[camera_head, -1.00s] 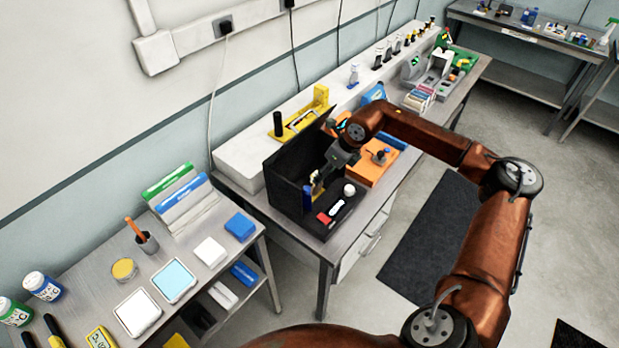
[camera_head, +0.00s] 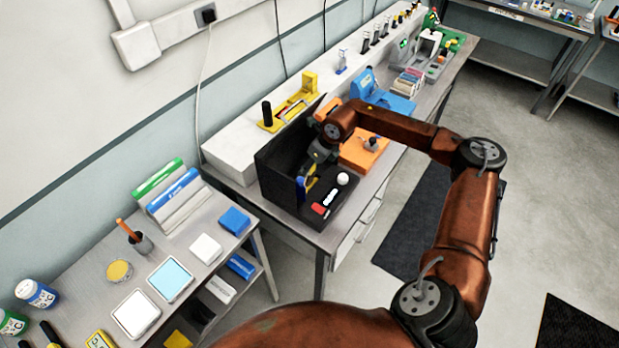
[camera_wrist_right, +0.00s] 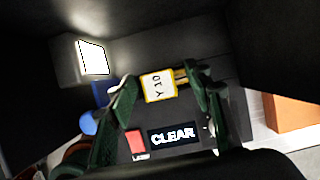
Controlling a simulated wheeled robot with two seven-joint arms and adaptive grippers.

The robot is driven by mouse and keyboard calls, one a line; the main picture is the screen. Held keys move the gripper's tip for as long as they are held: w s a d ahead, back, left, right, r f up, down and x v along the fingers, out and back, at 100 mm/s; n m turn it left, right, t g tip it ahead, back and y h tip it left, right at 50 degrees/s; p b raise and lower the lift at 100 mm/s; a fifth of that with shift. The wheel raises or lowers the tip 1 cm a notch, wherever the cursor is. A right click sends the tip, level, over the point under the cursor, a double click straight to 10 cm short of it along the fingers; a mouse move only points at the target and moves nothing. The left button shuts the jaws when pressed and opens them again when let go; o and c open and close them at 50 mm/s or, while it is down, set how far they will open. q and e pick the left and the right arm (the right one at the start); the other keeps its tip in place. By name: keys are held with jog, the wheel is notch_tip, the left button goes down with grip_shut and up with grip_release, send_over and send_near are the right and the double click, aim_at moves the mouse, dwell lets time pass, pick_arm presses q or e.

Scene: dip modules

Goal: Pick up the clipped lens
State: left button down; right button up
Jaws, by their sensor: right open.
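A small white piece with a yellow frame (camera_wrist_right: 159,86), marked "10" and "Y", looks like the clipped lens. In the right wrist view it lies between my right gripper's fingertips (camera_wrist_right: 160,93), which stand apart on either side of it. I cannot tell whether they touch it. In the head view my right gripper (camera_head: 313,172) reaches down inside the open black box (camera_head: 277,180), and the lens is too small to make out clearly. My left gripper is not in view.
In the box are a red block (camera_wrist_right: 136,143), a dark "CLEAR" label (camera_wrist_right: 172,136) and a lit white square (camera_wrist_right: 92,57). A white ball (camera_head: 343,179) is at its right. Dark walls rise around the gripper. An orange block (camera_head: 365,152) stands beside the box.

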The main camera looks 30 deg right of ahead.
jog(key=c, duration=0.8)
grip_shut()
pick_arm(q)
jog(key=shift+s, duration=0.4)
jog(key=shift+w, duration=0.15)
pick_arm(e)
jog(key=shift+r, duration=0.15)
